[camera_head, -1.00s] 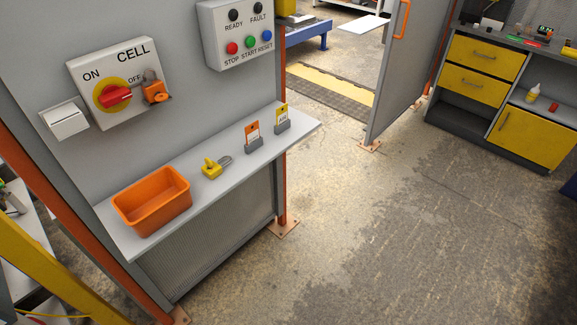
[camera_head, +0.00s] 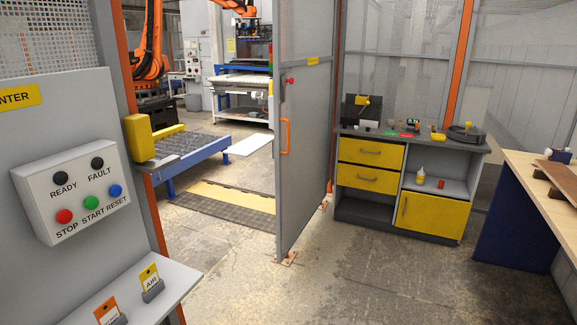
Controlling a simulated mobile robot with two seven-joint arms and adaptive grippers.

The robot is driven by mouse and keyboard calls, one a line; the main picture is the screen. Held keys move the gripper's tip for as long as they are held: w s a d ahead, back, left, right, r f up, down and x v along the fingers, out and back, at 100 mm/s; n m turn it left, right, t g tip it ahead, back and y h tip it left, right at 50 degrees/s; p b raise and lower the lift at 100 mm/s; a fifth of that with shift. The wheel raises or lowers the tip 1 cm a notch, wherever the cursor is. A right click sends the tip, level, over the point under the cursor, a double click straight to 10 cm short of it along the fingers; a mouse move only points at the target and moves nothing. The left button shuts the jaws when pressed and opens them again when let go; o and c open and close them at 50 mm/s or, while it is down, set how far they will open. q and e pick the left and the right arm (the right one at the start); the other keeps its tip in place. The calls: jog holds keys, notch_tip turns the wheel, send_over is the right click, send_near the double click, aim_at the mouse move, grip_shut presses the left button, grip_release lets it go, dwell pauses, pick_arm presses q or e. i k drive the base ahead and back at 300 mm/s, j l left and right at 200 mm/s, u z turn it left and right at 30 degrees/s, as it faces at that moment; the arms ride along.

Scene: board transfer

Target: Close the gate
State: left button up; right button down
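The gate (camera_head: 306,150) is a tall grey panel right of the centre in the head view. It stands open, swung out toward me, with an orange pull handle (camera_head: 285,137) on its near edge and a small red knob above the handle. The gateway lies between the gate and the orange post (camera_head: 138,130) at the left, with a yellow latch housing (camera_head: 150,138) on that post. Through the gateway I see a yellow and dark floor mat (camera_head: 232,203). Neither of my grippers is in view.
A control box (camera_head: 75,190) with several buttons and a grey shelf (camera_head: 165,285) with tags are at the left. A grey and yellow cabinet (camera_head: 375,205) stands right of the gate, and a wooden-topped table (camera_head: 540,185) at the far right. The floor before the gate is clear.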

aim_at(282, 150)
jog(key=i+l+z, duration=0.35)
jog(key=i, duration=0.15)
jog(key=i+l+z, duration=0.1)
jog(key=i+z, duration=0.2)
jog(key=i, duration=0.25)
jog(key=i+z, duration=0.35)
jog(key=i, duration=0.2)
jog(key=i+u, duration=0.1)
jog(key=i, duration=0.75)
jog(key=i+l+u, duration=0.1)
jog(key=i, duration=0.75)
